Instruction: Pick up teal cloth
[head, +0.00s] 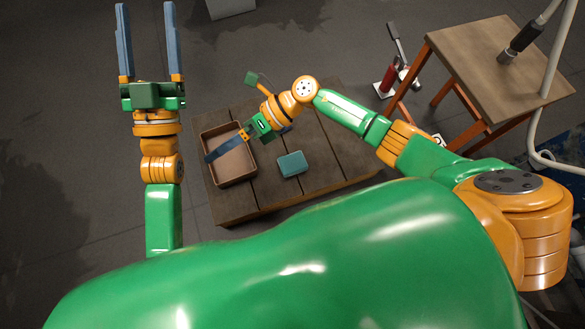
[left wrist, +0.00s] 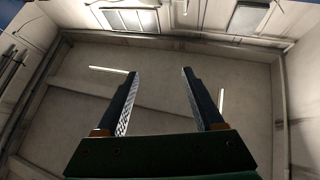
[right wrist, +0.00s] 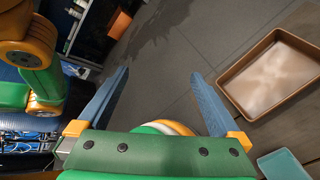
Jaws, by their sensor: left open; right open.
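The teal cloth (head: 292,164) looks like a small folded, flat block. It lies on a low wooden table, right of the brown tray, and its corner also shows at the lower right of the right wrist view (right wrist: 283,167). My right gripper (right wrist: 159,73) is open and empty. In the head view one blue finger (head: 224,149) of it shows above the tray, left of the cloth; the other finger is mostly hidden. My left gripper (head: 146,6) is open and empty, raised with its fingers pointing away, well left of the cloth.
The brown tray (head: 236,166) is empty and sits on the left part of the low wooden table (head: 318,150). A taller table with orange legs (head: 495,70) stands at the right. A red object (head: 387,80) is on the floor beside it. Floor left of the low table is clear.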

